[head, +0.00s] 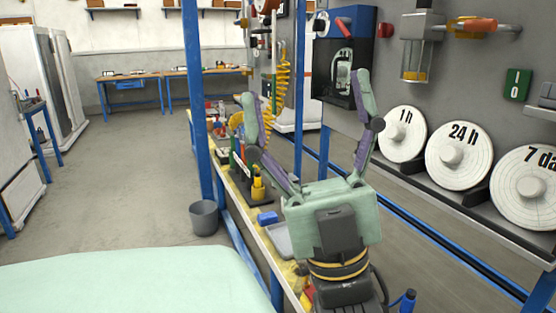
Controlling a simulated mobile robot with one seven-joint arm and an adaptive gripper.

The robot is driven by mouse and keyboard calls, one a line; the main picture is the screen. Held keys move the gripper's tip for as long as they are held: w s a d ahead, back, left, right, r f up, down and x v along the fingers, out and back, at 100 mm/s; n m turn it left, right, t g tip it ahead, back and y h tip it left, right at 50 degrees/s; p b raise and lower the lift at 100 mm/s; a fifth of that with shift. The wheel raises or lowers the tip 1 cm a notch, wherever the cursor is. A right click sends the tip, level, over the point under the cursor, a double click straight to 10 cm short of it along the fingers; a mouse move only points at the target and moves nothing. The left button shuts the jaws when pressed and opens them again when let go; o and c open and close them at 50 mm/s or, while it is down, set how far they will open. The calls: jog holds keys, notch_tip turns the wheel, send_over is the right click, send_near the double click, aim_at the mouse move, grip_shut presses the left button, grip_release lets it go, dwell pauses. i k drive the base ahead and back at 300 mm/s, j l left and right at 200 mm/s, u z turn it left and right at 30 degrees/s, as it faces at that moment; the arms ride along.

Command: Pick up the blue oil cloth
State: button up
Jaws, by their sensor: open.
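My gripper (305,98) is in the middle of the head view, in front of and above the narrow workbench (245,184). Its two green and purple fingers point up and away and are spread wide, with nothing held between them. A small blue item (267,217) lies on the bench just left of the gripper's body. It may be the blue oil cloth, but it is too small to be sure. The gripper's body hides part of the bench behind it.
A grey tray (276,240) lies beside the blue item. White dials (459,153) line the right panel.

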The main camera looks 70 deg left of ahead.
aim_at(268, 218)
jog(key=u, duration=2.05)
